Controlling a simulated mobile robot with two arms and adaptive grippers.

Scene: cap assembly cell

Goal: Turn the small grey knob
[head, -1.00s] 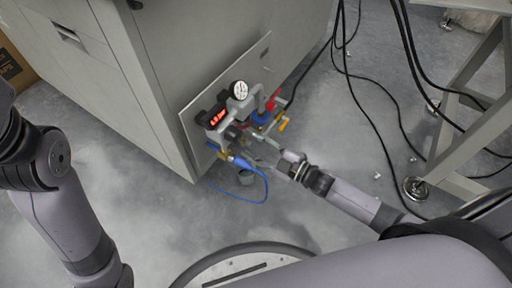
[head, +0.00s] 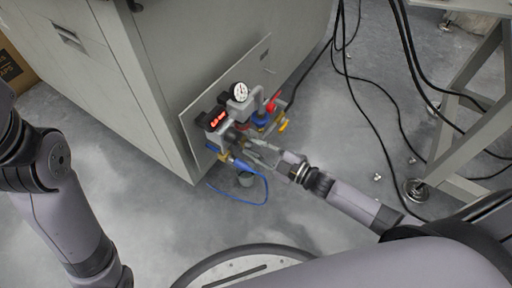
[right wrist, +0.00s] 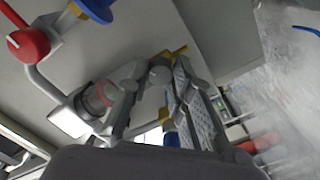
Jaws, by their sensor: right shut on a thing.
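The small grey knob (right wrist: 160,75) shows in the right wrist view as a rounded grey piece between my fingertips, partly covered by them. My right gripper (right wrist: 152,78) is shut on it. In the head view my right gripper (head: 243,141) reaches from the lower right to the front of the valve assembly on the panel, and its fingers hide the knob there. My left arm stands at the left of the head view; its gripper is out of the picture.
A white dial gauge (head: 240,91) and a red digital display (head: 218,118) sit above my gripper on the panel (head: 190,125). A red knob (right wrist: 28,44) is close by. A blue hose (head: 266,186) loops below. Black cables (head: 372,120) lie on the floor at right.

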